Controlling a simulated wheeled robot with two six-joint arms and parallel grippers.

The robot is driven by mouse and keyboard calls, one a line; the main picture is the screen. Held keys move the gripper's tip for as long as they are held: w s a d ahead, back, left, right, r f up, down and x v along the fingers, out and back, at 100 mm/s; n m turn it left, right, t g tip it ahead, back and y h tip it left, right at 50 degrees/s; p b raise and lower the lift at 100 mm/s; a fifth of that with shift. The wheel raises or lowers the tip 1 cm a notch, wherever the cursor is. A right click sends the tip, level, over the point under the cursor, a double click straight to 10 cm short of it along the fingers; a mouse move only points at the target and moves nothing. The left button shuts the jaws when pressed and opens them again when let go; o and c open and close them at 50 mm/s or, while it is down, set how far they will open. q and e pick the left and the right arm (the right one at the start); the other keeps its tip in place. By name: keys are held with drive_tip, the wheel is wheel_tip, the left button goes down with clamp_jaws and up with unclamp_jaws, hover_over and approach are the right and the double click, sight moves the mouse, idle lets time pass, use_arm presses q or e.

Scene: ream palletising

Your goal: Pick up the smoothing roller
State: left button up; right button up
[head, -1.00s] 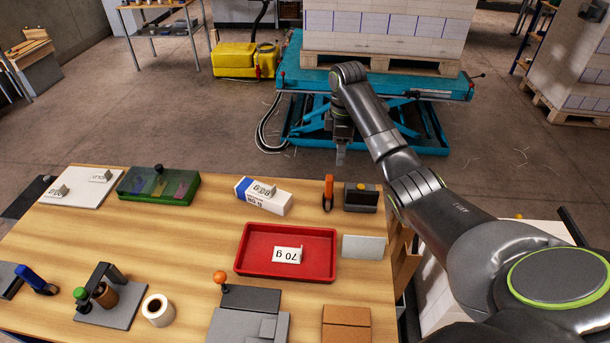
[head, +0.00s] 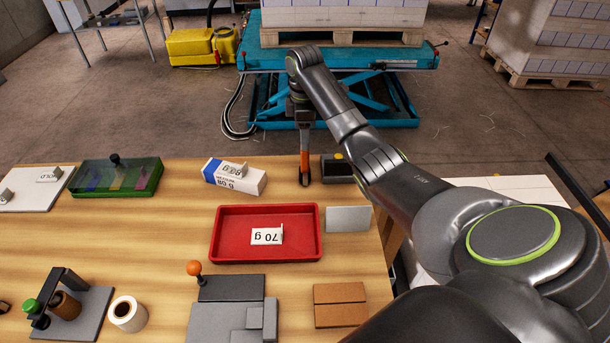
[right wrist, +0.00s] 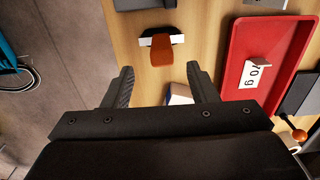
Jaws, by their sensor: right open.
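The smoothing roller (head: 304,168) has an orange handle and a dark end. It stands near the table's far edge, between the white-and-blue 80 g packet and a dark box. In the right wrist view, its orange part (right wrist: 162,50) lies in front of the fingers, with a white and black piece across it. My right gripper (head: 302,124) hangs above and just behind the roller in the head view. In the right wrist view, the gripper (right wrist: 160,76) is open, with nothing between its fingertips. I cannot tell the exact height gap. My left gripper is out of view.
The 80 g packet (head: 234,176) is left of the roller, and the dark box (head: 337,167) is close on its right. A red tray (head: 215,238) with a 70 g card lies nearer. A teal lift table (head: 400,58) stands beyond the table.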

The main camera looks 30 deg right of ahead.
sight(305, 161)
wheel_tip(305, 161, down, 2)
drive_tip(key=shift+f+b, duration=0.25)
drive_tip(key=shift+b, duration=0.6)
drive_tip(key=shift+a+f+p, duration=0.1)
drive_tip(key=shift+f+p, duration=0.4)
drive_tip(key=shift+f, duration=0.35)
wheel_tip(305, 161, down, 5)
drive_tip(key=shift+s+f+p, duration=0.1)
drive_tip(key=shift+s+p, duration=0.05)
drive_tip(key=shift+p, duration=0.75)
drive_tip(key=shift+f, duration=0.25)
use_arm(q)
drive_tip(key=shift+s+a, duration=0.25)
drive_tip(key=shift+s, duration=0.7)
use_arm(e)
drive_tip(key=shift+c, duration=0.4)
drive_tip(key=c, duration=1)
